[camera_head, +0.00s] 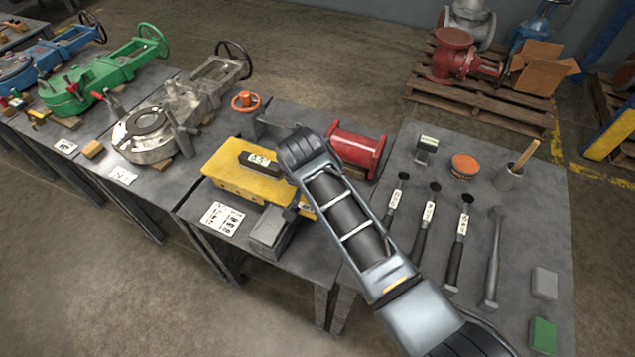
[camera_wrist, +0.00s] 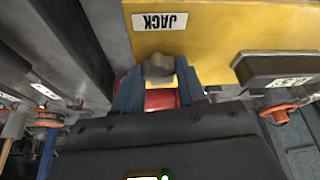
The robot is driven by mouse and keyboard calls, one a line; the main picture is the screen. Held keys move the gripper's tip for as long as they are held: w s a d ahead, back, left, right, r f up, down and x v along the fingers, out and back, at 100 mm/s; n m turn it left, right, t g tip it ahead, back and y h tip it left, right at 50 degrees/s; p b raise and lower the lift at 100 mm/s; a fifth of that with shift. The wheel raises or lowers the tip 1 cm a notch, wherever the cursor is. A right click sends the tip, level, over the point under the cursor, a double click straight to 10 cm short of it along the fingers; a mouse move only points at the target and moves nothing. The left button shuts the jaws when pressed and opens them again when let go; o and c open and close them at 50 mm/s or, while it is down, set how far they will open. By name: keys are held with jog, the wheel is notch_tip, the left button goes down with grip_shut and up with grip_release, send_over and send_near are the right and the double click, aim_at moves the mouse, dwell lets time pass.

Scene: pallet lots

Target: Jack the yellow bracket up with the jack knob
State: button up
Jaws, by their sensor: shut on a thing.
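The yellow bracket (camera_head: 228,182) lies on the middle bench in the head view, with a black labelled block on top. In the wrist view the yellow bracket (camera_wrist: 215,35) fills the upper right and carries a white JACK label (camera_wrist: 159,21). The grey-brown jack knob (camera_wrist: 158,65) sits at the bracket's edge beside that label. My gripper (camera_wrist: 158,82) is shut on the knob, one blue-grey finger on each side. In the head view my arm hides the knob and most of the gripper. Any gap under the bracket cannot be made out.
A grey block (camera_head: 270,232) stands in front of the bracket, beside a printed card (camera_head: 222,218). A red flanged spool (camera_head: 357,148) is close behind my arm. An orange handwheel (camera_head: 246,101) stands at the back. The right bench holds several black-handled tools, an orange tin (camera_head: 464,165) and a cup.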

jog(key=shift+a+f+m+h+b, duration=0.15)
jog(key=shift+m+h+b, duration=0.35)
jog(key=shift+m, duration=1.2)
jog(key=shift+g, duration=0.3)
jog(key=o, duration=1.1)
jog(key=shift+c, duration=0.2)
jog(key=shift+r, duration=0.25)
jog(key=v, duration=0.7)
jog(key=shift+a+r, duration=0.15)
jog(key=shift+r, duration=0.05)
